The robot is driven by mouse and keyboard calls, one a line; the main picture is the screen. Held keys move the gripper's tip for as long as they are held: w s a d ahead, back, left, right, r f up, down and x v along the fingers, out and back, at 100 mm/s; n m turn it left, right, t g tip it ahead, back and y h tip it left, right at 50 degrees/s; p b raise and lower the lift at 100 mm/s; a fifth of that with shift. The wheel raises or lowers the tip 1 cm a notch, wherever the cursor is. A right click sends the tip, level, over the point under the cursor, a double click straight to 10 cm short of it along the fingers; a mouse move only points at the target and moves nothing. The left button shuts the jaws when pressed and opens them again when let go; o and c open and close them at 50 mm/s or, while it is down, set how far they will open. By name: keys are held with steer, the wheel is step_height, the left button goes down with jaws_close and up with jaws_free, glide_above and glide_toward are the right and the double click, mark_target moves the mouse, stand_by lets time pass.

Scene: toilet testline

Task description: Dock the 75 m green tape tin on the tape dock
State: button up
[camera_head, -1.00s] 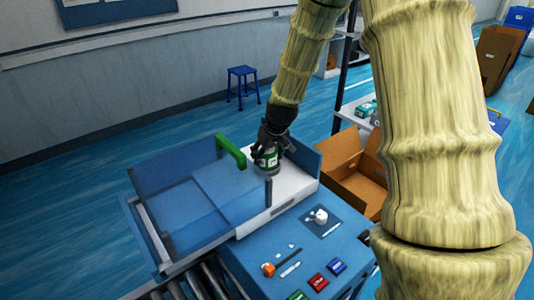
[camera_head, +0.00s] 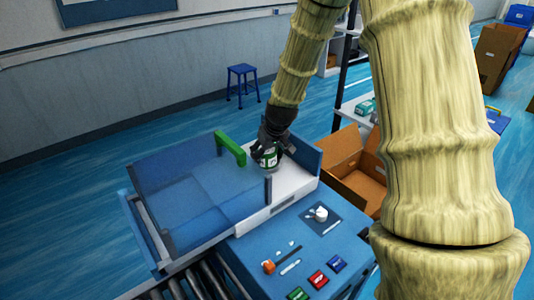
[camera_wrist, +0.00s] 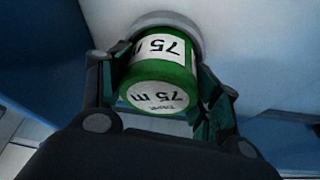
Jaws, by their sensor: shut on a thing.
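The green tape tin (camera_head: 268,156), with white labels reading "75 m", is between the fingers of my gripper (camera_head: 267,150). In the wrist view the tin (camera_wrist: 163,80) is clasped between both fingers of my gripper (camera_wrist: 160,92). Its far end is at a round grey dock (camera_wrist: 158,22) on a pale surface; whether it is fully seated I cannot tell. In the head view the tin is just above or on the white deck (camera_head: 290,183) beside the green handle, and its lower edge is hard to make out.
A clear blue cover (camera_head: 180,190) with a green handle (camera_head: 230,148) stands left of the tin. A blue panel in front carries a white knob (camera_head: 320,214) and several coloured buttons (camera_head: 318,280). An open cardboard box (camera_head: 355,170) is to the right.

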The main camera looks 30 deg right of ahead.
steer(key=o, duration=0.9)
steer(key=shift+o, duration=0.2)
steer(key=p+v, duration=0.7)
steer(key=v, duration=0.4)
steer(key=shift+s+f, duration=0.1)
stand_by(0.7)
